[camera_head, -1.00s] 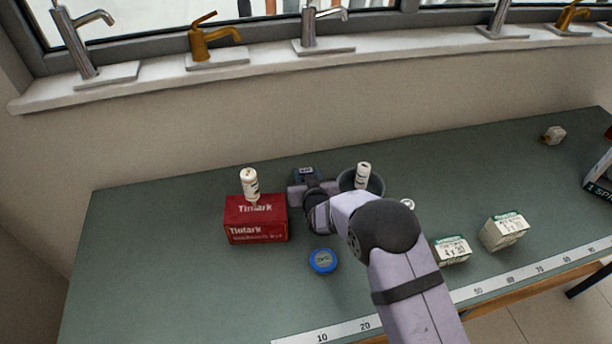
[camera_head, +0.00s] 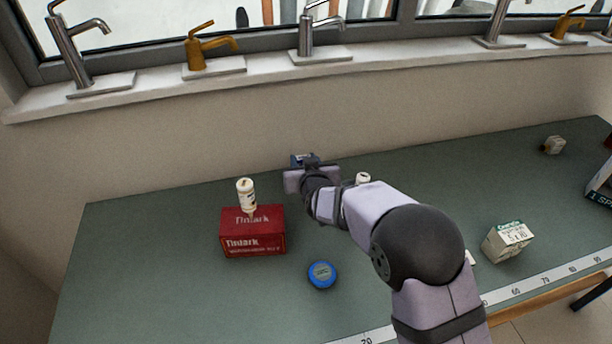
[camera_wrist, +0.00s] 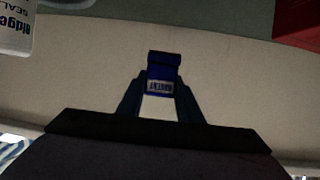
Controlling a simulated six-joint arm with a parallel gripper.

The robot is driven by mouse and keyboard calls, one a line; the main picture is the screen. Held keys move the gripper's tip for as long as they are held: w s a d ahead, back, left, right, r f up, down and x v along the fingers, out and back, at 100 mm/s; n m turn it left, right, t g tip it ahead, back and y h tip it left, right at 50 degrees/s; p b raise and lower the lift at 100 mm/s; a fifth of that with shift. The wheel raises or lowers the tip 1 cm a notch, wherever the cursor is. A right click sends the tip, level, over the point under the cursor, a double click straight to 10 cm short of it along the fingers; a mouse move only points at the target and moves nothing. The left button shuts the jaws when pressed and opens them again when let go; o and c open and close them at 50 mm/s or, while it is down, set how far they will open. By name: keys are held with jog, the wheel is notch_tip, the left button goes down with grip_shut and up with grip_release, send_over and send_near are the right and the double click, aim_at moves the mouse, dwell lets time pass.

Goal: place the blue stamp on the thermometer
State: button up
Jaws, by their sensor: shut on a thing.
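The blue stamp (camera_wrist: 163,73) is between the fingertips of my gripper (camera_wrist: 160,92) in the wrist view, with a pale label on it. In the head view a small part of the blue stamp (camera_head: 302,160) shows just beyond my gripper (camera_head: 306,168), at the back of the table near the wall. My gripper is shut on it and seems to hold it above the table. I cannot make out a thermometer in either current view; my arm hides part of the table.
A red box (camera_head: 253,243) with a white bottle (camera_head: 246,195) at it stands left of my gripper. A blue round tin (camera_head: 322,274) lies in front. Another white bottle (camera_head: 362,179) is partly behind my arm. A small carton (camera_head: 507,241) stands right. The table's left front is clear.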

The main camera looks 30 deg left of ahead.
jog(key=shift+s+a+r, duration=0.2)
jog(key=shift+s+r, duration=0.2)
jog(key=shift+s, duration=0.05)
jog(key=s+r+m+h+b, duration=0.1)
jog(key=s+r, duration=0.1)
jog(key=s, duration=0.2)
jog(key=m+t+h+b, duration=0.3)
jog(key=m+h, duration=0.4)
jog(key=h, duration=0.1)
send_over(322, 272)
jog(key=shift+d+f+b, duration=0.1)
jog(key=shift+f+b, duration=0.2)
jog(key=shift+f, duration=4.7)
jog(key=shift+f, duration=0.2)
jog(key=o, duration=1)
jog(key=shift+o, duration=0.2)
jog(key=shift+r, duration=0.1)
